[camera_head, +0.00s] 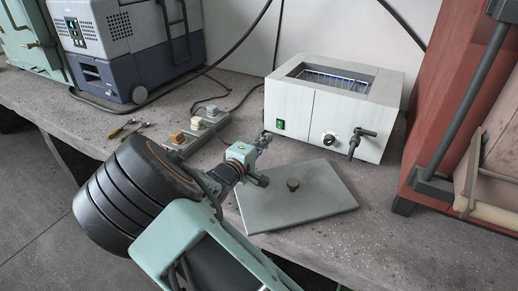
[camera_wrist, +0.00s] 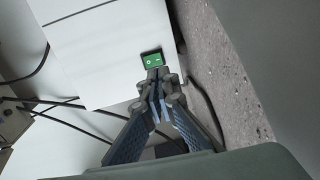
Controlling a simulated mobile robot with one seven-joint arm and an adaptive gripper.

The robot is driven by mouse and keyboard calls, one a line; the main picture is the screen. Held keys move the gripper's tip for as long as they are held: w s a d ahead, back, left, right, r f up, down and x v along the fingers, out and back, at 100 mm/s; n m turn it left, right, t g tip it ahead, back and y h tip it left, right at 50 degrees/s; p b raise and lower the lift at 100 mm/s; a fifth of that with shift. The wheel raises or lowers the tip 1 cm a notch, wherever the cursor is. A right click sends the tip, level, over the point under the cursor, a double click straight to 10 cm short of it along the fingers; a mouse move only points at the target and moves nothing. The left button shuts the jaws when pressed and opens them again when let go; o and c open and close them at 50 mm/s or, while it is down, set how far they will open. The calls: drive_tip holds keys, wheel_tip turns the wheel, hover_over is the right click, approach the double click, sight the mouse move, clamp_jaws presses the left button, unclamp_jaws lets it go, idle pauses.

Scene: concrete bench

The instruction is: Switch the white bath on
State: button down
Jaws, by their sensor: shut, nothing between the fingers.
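The white bath (camera_head: 290,108) stands on the bench with its top open and some bluish liquid or rack inside. A green rocker switch (camera_head: 280,124) is on the left of its front face. The switch also shows in the wrist view (camera_wrist: 152,60), with a white mark on it; I cannot tell which way it is pressed. My gripper (camera_head: 265,138) is shut and empty, its tips just in front of the bath's lower left front. In the wrist view the fingertips (camera_wrist: 158,76) are right at the switch's edge; I cannot tell if they touch it.
A dark dial (camera_head: 329,140) and a tap (camera_head: 361,142) are on the bath's front. A grey lid (camera_head: 325,203) with a knob lies flat before it. A power strip (camera_head: 197,138) and cables lie left. A blue-grey cooler (camera_head: 125,60) and red cabinet (camera_head: 445,90) flank the bath.

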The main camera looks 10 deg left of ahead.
sight(279, 129)
drive_tip(key=b+x, duration=0.1)
drive_tip(key=x, duration=0.5)
drive_tip(key=shift+w+d, duration=0.1)
drive_tip(key=shift+w, duration=0.15)
drive_tip(key=shift+w+d+f+b, duration=0.1)
drive_tip(key=shift+w+f+b, duration=0.25)
drive_tip(key=shift+b, duration=0.5)
drive_tip(key=shift+r, duration=0.15)
drive_tip(key=v, duration=1.2)
drive_tip(key=shift+s, duration=0.1)
